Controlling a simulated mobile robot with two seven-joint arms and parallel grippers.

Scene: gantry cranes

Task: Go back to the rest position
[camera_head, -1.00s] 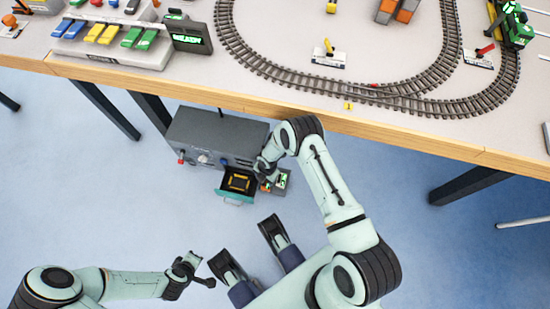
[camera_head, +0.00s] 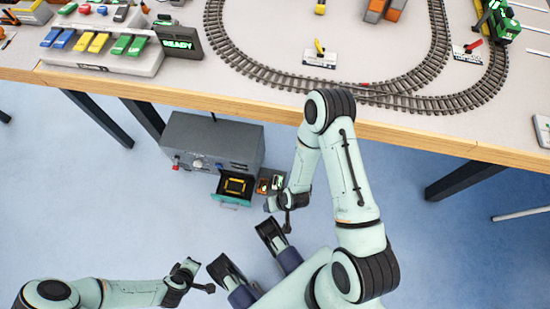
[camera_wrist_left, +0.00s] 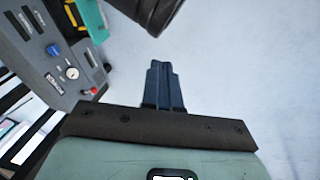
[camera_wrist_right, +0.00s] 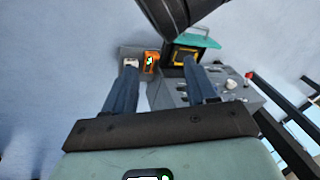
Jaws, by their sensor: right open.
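My right gripper (camera_head: 272,203) hangs in front of the table, to the lower right of a grey box's open drawer. In the right wrist view its two fingers (camera_wrist_right: 160,65) stand apart with nothing held between them. My left gripper (camera_head: 190,268) is low at the left, in front of the grey box and apart from it. In the left wrist view its fingers (camera_wrist_left: 163,68) are together, with nothing seen between them.
The grey box (camera_head: 215,140) stands below the table edge, its teal drawer (camera_head: 232,199) open with a yellow-framed insert. A small holder with orange and pale items (camera_head: 270,182) sits beside it. The table (camera_head: 300,110) carries tracks (camera_head: 330,86); my right elbow is close to its edge.

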